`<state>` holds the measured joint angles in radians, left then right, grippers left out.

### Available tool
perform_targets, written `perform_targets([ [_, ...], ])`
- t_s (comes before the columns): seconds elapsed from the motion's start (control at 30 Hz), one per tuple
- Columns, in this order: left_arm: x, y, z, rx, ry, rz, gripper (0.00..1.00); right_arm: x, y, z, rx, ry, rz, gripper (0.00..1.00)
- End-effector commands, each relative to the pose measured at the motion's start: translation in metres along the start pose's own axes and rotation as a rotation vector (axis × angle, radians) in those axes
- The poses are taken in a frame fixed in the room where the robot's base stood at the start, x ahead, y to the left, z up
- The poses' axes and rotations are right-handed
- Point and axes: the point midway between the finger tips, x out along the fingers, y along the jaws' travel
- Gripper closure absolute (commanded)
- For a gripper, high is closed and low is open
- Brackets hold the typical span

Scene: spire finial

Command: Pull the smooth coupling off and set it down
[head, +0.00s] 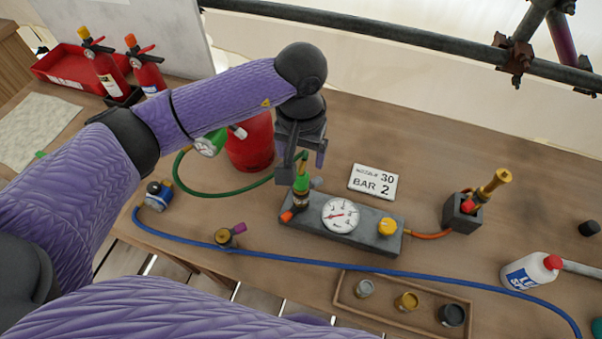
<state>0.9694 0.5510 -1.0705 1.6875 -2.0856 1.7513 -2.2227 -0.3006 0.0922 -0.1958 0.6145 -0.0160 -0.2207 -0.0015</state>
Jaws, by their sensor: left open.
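A grey block (355,230) on the wooden table carries a round white gauge (341,214), a yellow knob (387,227) and, at its left end, an upright fitting. A green coupling (302,184), which ends the green hose (222,192), sits on top of this fitting. My left gripper (301,169) is above the green coupling, pointing down with its fingers apart. It does not visibly hold anything. Whether a finger touches the coupling cannot be told. Which coupling is the smooth one is too small to tell. My right gripper is out of view.
A blue hose (335,261) crosses the table in front of the block. A wooden tray (385,314) with several small fittings is at the front. A brass nozzle (490,187) stands at right, near a white bottle (530,271). A red cylinder (250,148) is behind my left gripper.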

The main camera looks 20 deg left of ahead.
Motion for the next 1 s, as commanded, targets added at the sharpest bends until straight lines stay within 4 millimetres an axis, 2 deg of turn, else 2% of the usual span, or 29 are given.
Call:
perform_targets([
  [0.27, 0.010, 0.001, 0.000, -0.001, -0.001, 0.002, 0.18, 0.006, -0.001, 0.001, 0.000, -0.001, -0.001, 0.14],
  [0.57, 0.050, 0.001, 0.001, -0.002, -0.003, 0.005, 0.18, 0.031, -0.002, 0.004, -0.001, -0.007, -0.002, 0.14],
  [0.8, 0.086, 0.001, 0.000, -0.001, -0.002, 0.003, 0.18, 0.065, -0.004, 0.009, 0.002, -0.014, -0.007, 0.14],
  [1.0, 0.092, 0.001, 0.000, -0.001, -0.001, 0.004, 0.18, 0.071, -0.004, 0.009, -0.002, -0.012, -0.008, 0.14],
])
